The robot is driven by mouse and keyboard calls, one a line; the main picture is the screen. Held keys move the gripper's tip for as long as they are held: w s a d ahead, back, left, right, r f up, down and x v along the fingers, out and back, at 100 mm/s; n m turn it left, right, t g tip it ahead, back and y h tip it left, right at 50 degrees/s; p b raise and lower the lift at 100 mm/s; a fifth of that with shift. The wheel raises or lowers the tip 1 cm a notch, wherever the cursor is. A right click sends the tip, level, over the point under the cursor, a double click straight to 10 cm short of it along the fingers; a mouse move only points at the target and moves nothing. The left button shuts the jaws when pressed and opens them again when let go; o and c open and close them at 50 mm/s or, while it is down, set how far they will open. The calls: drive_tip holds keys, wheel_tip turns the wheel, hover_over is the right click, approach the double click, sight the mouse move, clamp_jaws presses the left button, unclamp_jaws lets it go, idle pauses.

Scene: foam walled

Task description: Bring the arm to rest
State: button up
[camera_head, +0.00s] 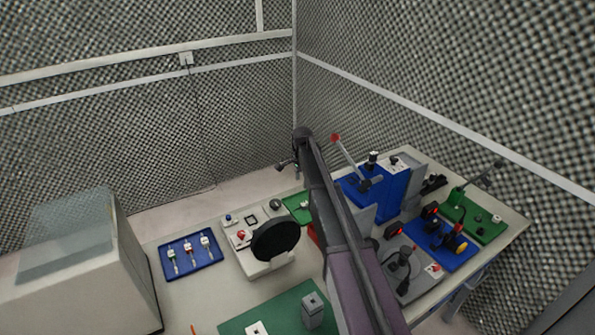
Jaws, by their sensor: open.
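My arm (345,250) rises from the bottom edge, right of centre, and reaches up and away over the bench to a dark joint near the corner of the walls. A small dark part at its far end, which looks like my gripper (284,164), sticks out to the left of that joint. It is small and partly hidden by the arm, so its fingers do not show clearly. Nothing is seen held in it. It appears in front of the far wall, above the bench's back edge, apart from the devices.
The bench (205,286) carries a blue tray (188,267), a device with a black disc (275,240), a green mat (262,320), a blue block (390,190) with a red-knobbed lever (345,150), and other devices. A pale cabinet (75,275) stands left. Foam walls (240,130) close the back and right.

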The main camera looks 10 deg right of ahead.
drive_tip(key=shift+r, duration=0.1)
wheel_tip(320, 180, up, 9)
drive_tip(key=p, duration=0.9)
drive_tip(key=shift+r+p, duration=0.2)
drive_tip(key=shift+p, duration=0.1)
